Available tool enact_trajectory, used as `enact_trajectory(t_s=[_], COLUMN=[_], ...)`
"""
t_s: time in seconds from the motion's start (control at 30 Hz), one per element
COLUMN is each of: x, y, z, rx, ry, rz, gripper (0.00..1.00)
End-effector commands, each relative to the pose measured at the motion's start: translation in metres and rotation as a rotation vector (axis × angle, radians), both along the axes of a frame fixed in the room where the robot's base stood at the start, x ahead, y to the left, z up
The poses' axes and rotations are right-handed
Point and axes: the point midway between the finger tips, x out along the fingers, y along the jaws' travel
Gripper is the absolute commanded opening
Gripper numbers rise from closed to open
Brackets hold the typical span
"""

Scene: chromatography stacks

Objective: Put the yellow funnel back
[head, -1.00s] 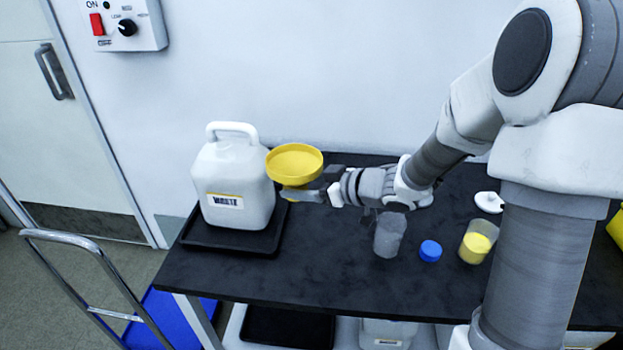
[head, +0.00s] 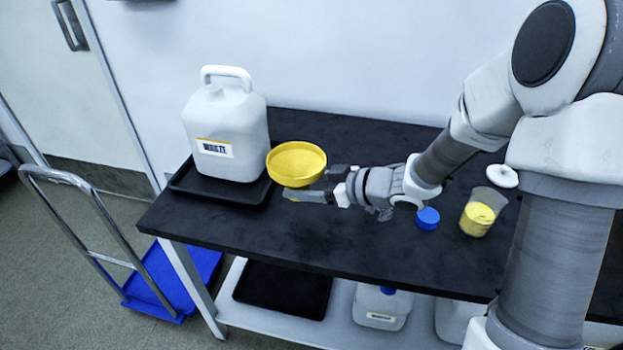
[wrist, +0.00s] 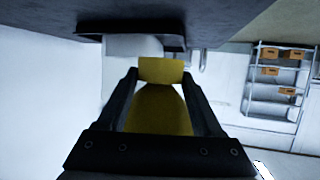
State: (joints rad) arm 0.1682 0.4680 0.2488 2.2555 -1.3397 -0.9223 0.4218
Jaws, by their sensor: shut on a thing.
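The yellow funnel (head: 296,160) is held upright at the front of my gripper (head: 318,185), to the right of the white waste container and apart from it in the head view. In the wrist view the yellow funnel (wrist: 160,105) fills the space between the two dark fingers of my gripper (wrist: 160,75), which are shut on it. The white waste container (head: 228,125) with a handle and a label stands on a black tray (head: 225,190) at the left end of the bench. Whether its mouth is open cannot be made out clearly.
The black bench top (head: 260,230) is clear in front. A blue cap (head: 428,218), a beaker with yellow contents (head: 484,210) and a white lid (head: 502,176) sit right of my gripper. A cart with a blue deck (head: 175,275) stands at the left. A lower shelf (head: 280,325) holds containers.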

Motion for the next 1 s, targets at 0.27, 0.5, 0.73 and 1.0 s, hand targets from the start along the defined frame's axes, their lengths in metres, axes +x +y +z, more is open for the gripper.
enact_trajectory(t_s=[0.27,0.5,0.73,1.0], x=[-0.003,-0.003,-0.003,-0.003], y=[0.005,0.004,0.004,0.004], z=[-0.009,-0.021,-0.041,-0.056], rx=[0.001,0.001,0.0,0.0], ry=[0.0,-0.001,-0.002,-0.002], rz=[0.014,0.013,0.014,0.014], gripper=[0.07,0.07,0.07,0.07])
